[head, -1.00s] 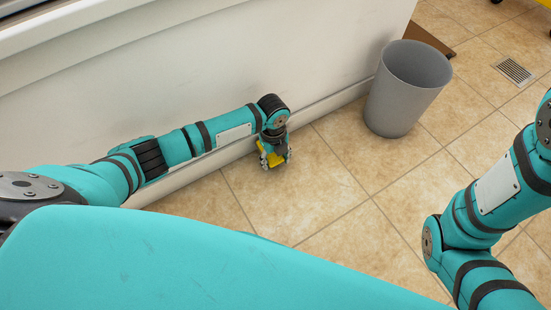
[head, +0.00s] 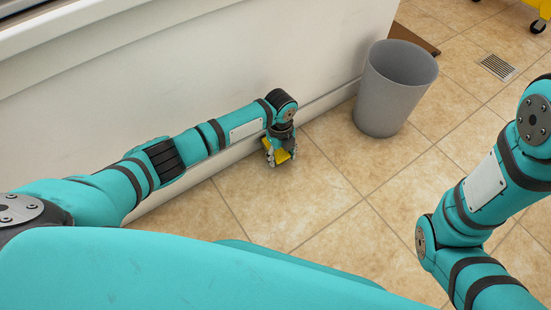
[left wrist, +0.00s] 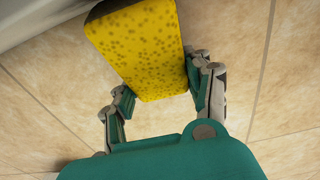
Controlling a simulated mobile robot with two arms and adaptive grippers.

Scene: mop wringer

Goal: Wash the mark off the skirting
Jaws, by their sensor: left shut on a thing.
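My left gripper (head: 279,155) reaches down low beside the wall, just above the tiled floor. It is shut on a yellow sponge (head: 282,156). In the left wrist view the sponge (left wrist: 138,45) is a speckled yellow block between the two fingers of the gripper (left wrist: 160,95). The skirting (head: 325,103) runs along the foot of the white wall. The sponge is close to the skirting; whether it touches is hard to tell. I see no clear mark on the skirting; my left arm hides part of it. My right arm shows at the right, but its gripper is out of view.
A grey bin (head: 394,90) stands on the floor near the wall, right of my left gripper. Behind it are a brown flat piece (head: 415,40), a floor grate (head: 497,67) and a yellow wheeled thing (head: 536,12). The tiles (head: 330,185) in front are clear.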

